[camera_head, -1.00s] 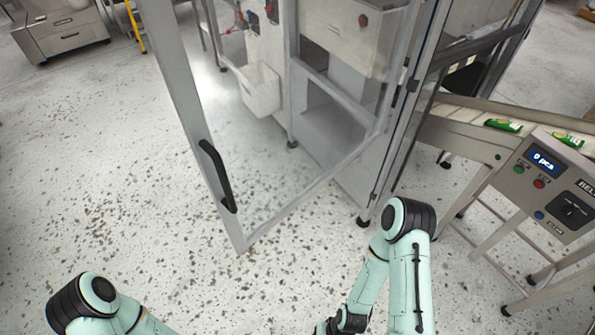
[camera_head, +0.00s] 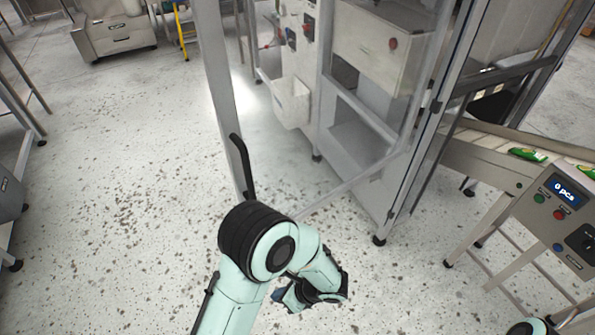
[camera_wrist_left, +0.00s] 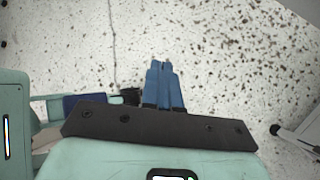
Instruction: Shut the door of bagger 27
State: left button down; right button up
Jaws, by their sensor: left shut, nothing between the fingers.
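The bagger door (camera_head: 223,90) is a clear panel in a grey frame, standing open and swung out from the machine in the head view. Its black upright handle (camera_head: 243,168) is on the free edge at the left. My left arm covers the lower free corner of the door. My left gripper (camera_head: 281,294) is low in front of the door, partly hidden by its own arm. In the left wrist view its blue fingers (camera_wrist_left: 164,72) are together and empty above the speckled floor. I cannot see them touching the door. My right gripper is out of view.
The bagger's cabinet (camera_head: 365,130) stands behind the door. A conveyor (camera_head: 490,155) with green packs and a control box (camera_head: 560,205) is at the right. Grey equipment (camera_head: 8,190) stands at the left edge. Open floor (camera_head: 120,150) lies left of the door.

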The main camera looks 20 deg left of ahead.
pick_arm(q)
jog(key=w+d+r+m+t+y, duration=0.1)
jog(key=w+r+m+t+y, duration=0.2)
jog(key=r, duration=0.4)
jog(key=w+r+t+y, duration=0.1)
jog(key=w+r+t, duration=0.2)
jog(key=w+r, duration=0.4)
jog(key=m+t+y, duration=0.1)
jog(key=t+y, duration=0.3)
send_near(272, 157)
jog(key=p+x, duration=0.2)
jog(key=x, duration=0.5)
jog(key=shift+d, duration=0.1)
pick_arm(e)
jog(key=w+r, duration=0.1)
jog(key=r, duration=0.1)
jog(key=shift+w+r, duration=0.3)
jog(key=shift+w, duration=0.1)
